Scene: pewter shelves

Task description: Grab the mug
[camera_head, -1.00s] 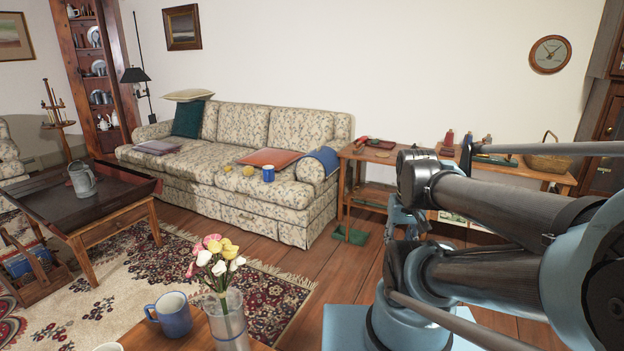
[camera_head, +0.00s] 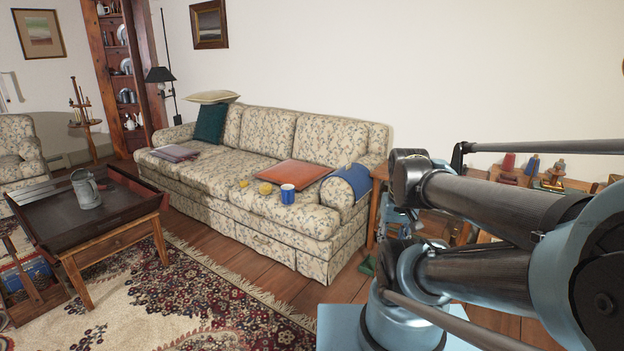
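A small blue mug (camera_head: 288,193) with a pale rim stands on the front of the sofa seat, near the right arm of the sofa (camera_head: 300,232). My folded arm fills the right side of the view, apart from the mug. The end of my arm is mostly hidden behind its own dark and light-blue links, so my gripper's fingers cannot be made out. Nothing is seen touching the mug.
A dark tray-top table (camera_head: 112,212) with a grey metal can (camera_head: 86,190) stands at left. A side table (camera_head: 376,212) is partly behind my arm. Rug (camera_head: 190,300) and wooden floor before the sofa are clear.

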